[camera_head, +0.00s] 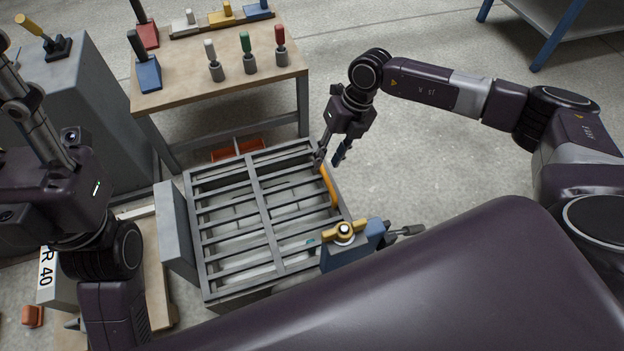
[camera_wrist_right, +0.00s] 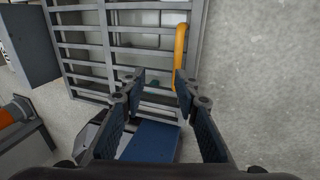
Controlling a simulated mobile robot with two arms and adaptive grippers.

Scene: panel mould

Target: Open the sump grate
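The sump grate (camera_head: 258,187) is a grey barred frame lying flat and closed over a box in the middle of the head view. A yellow-orange handle (camera_head: 329,186) stands on its right side. In the right wrist view the grate (camera_wrist_right: 95,45) fills the top, with the handle (camera_wrist_right: 181,55) right of centre. My right gripper (camera_head: 328,163) is open and empty, close to the far end of the handle in the head view. In the wrist view its fingers (camera_wrist_right: 157,85) are spread, with the handle near the right fingertip; contact cannot be told. My left gripper's fingers are out of sight.
A wooden-topped table (camera_head: 222,80) with several tools is behind. Open concrete floor (camera_head: 430,150) lies to the right.

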